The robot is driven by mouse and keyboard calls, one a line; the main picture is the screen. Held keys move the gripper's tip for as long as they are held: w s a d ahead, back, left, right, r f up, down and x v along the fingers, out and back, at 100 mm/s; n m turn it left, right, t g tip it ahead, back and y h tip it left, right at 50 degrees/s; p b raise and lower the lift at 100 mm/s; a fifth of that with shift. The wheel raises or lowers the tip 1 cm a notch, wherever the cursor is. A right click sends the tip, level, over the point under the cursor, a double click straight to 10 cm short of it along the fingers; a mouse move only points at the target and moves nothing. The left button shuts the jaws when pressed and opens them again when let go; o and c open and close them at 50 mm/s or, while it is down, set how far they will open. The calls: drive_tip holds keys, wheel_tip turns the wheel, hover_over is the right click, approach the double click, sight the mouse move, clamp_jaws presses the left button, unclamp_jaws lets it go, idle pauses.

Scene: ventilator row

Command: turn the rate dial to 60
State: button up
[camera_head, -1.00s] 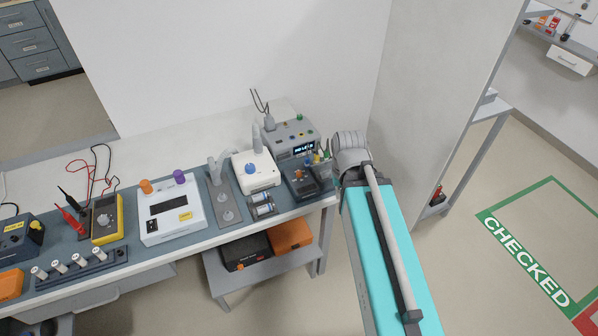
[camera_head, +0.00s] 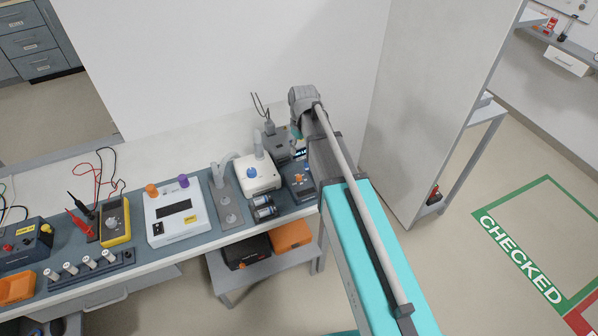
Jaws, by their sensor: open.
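Several dials show on the bench devices, and I cannot read their labels or tell which is the rate dial. A white unit (camera_head: 268,186) has a blue dial (camera_head: 251,173) on its top. A white box (camera_head: 162,228) to the left has an orange knob (camera_head: 151,190) and a purple knob (camera_head: 183,181). A dark meter (camera_head: 302,193) has a small orange dial (camera_head: 298,178). My gripper (camera_head: 296,132) shows only in part below my wrist, above the grey unit at the back right, apart from the dials. Its fingertips are hard to make out.
The grey unit (camera_head: 283,146) with a display is partly hidden by my arm. Batteries (camera_head: 264,206) lie in front of the white unit. A yellow meter (camera_head: 116,222) stands farther left. A wall panel (camera_head: 425,110) rises right of my arm.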

sight(299, 176)
drive_tip(key=shift+w+a+f, duration=0.1)
drive_tip(key=shift+f, duration=0.05)
idle(0.4)
drive_tip(key=f+b, duration=1.3)
drive_tip(key=b, duration=0.1)
drive_tip(key=shift+a+f, duration=0.2)
idle(0.4)
idle(0.4)
clamp_jaws()
